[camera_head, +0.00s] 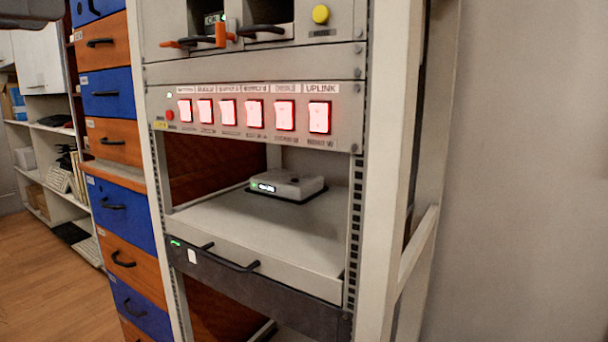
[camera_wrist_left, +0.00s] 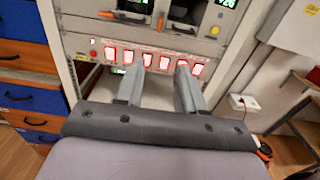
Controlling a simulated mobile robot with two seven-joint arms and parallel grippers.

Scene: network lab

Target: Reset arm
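My left gripper (camera_wrist_left: 160,76) shows in the left wrist view with its two grey fingers apart and nothing between them. Its fingers point toward the rack's switch panel, and no contact with it can be seen. In the head view only a dark grey piece, which seems to be part of my left arm, shows at the top left corner; the fingertips cannot be made out there. My right gripper is in neither view.
The rack has a panel (camera_head: 345,117) with several red-lit switches. Below it, a small grey device (camera_head: 287,185) sits on a shelf (camera_head: 270,228) above a dark drawer front (camera_head: 250,290). Blue and orange drawers (camera_head: 108,95) stand at left. Bare wall (camera_head: 530,170) is at right.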

